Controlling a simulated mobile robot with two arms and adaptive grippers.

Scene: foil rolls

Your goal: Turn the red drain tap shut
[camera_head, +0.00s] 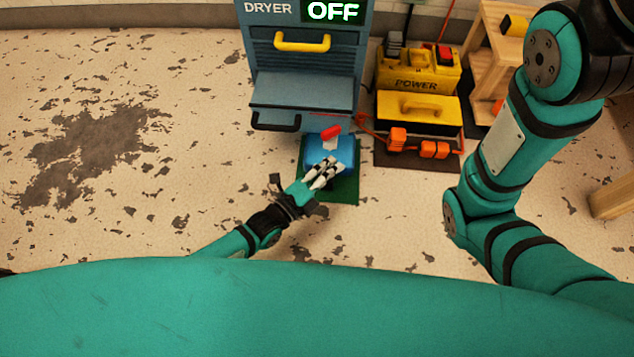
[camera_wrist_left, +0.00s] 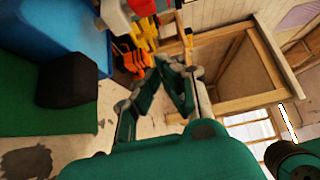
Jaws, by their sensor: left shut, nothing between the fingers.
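The red drain tap (camera_head: 331,132) sits low at the front of the blue-grey dryer cabinet (camera_head: 303,91), above a blue container (camera_head: 318,151). Its red handle lies slanted, with a pale part under it. In the left wrist view a red piece (camera_wrist_left: 142,6), which looks like the tap handle, is cut by the top edge. My left gripper (camera_head: 332,164) is just in front of the tap, over the blue container. Its fingertips (camera_wrist_left: 172,62) are together with nothing between them, and no contact with the tap shows. My right arm is in view but its gripper is not.
The container stands on a green mat (camera_head: 344,190). Right of the dryer are a yellow power unit (camera_head: 418,72), a yellow toolbox (camera_head: 425,108) and orange plugs (camera_head: 434,149) on a dark mat. A wooden stand (camera_head: 486,62) is beyond. The floor at left is clear.

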